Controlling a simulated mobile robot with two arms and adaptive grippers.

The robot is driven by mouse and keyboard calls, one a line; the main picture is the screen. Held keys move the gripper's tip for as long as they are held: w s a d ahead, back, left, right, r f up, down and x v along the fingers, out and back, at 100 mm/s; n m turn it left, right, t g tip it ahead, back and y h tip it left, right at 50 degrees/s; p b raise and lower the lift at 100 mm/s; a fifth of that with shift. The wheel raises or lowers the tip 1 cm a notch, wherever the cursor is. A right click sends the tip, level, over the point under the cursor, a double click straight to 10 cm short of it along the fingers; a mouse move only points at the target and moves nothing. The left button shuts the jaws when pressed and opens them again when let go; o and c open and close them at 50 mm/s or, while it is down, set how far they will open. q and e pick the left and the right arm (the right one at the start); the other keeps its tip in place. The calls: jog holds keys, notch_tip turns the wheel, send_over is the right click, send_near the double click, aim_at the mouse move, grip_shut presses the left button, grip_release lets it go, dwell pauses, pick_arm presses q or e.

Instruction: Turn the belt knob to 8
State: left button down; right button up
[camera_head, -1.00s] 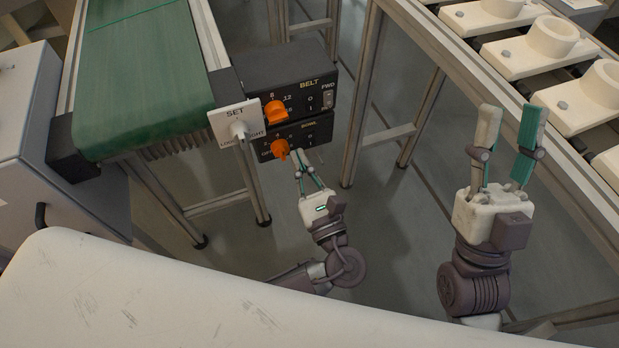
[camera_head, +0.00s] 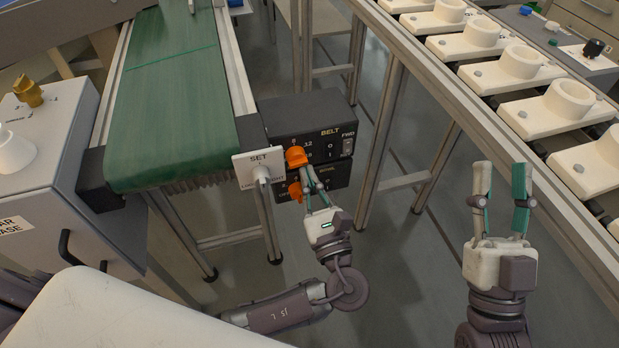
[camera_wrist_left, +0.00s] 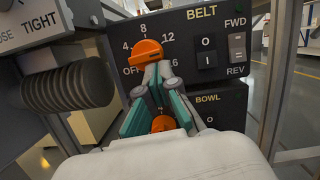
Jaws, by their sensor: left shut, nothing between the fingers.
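The orange belt knob (camera_head: 296,157) is on the upper black control box, marked BELT. In the left wrist view the knob (camera_wrist_left: 147,51) sits below the 8 mark, amid OFF, 4, 8, 12 and 16. I cannot tell for certain which mark it points to. My left gripper (camera_head: 306,173) is shut and empty, its fingertips at the lower side of the belt knob. In the left wrist view the fingertips (camera_wrist_left: 157,72) overlap the knob's lower edge; contact is unclear. My right gripper (camera_head: 501,190) is open and empty, far to the right.
The orange bowl knob (camera_head: 295,191) is just below, partly behind my left fingers in the left wrist view. The green conveyor belt (camera_head: 170,110) is left. A metal frame leg (camera_head: 385,140) stands right.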

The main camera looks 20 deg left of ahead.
pick_arm(q)
jog(key=shift+w+d+r+n+y, duration=0.1)
jog(key=shift+n+y, duration=0.2)
jog(key=shift+n, duration=0.6)
pick_arm(e)
jog(key=shift+w+f+g, duration=0.35)
jog(key=shift+f+g, duration=0.05)
jog(key=shift+f, duration=0.05)
pick_arm(q)
jog(key=shift+n+g, duration=0.4)
pick_arm(e)
jog(key=shift+w+f, duration=0.1)
jog(key=shift+f, duration=0.1)
